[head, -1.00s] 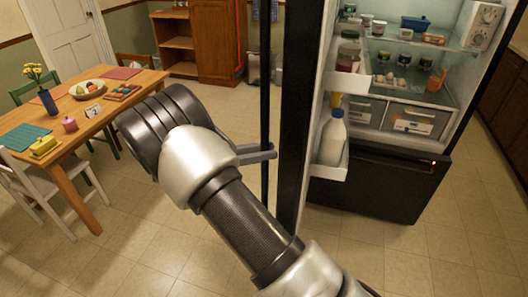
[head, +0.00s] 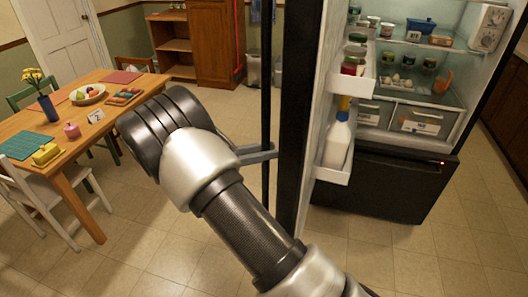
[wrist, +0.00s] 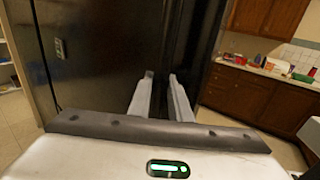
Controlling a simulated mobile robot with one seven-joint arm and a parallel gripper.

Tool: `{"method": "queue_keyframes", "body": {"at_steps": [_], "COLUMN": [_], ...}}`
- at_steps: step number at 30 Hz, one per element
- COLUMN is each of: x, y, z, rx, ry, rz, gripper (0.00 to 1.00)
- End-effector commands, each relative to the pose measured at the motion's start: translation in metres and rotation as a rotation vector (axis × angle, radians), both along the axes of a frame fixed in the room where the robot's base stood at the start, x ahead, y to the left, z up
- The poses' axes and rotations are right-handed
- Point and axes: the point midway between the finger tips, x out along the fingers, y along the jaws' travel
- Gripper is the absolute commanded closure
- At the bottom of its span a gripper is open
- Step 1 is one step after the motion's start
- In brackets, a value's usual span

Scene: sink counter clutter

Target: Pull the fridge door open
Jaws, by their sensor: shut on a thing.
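The fridge (head: 385,185) is black, and its upper compartment stands open with lit shelves in view. The fridge door (head: 297,110) is swung wide open, seen nearly edge-on, with its shelves facing right. Its long black handle (head: 265,85) runs upright along the door's left side. My gripper (head: 268,152) is shut on the handle at mid-height. In the wrist view my two grey fingers (wrist: 161,95) point at the dark door front; the handle between them is hard to make out.
A wooden dining table (head: 70,160) with flowers, a bowl and other items stands at the left, with chairs around it. A white bottle (head: 337,140) and jars sit on the door shelves. The tiled floor (head: 400,265) in front of the fridge is clear.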

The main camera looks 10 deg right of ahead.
Motion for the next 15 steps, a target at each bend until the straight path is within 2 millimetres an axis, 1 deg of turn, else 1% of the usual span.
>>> {"method": "queue_keyframes", "body": {"at_steps": [1, 14, 15], "x": [0.0033, 0.0034, 0.0035], "y": [-0.002, -0.002, -0.002], "z": [0.003, 0.0028, 0.0029], "rx": [-0.003, -0.003, -0.003], "ry": [-0.007, -0.006, -0.006], "rz": [0.004, 0.005, 0.005], "gripper": [1.0, 1.0, 0.76]}}
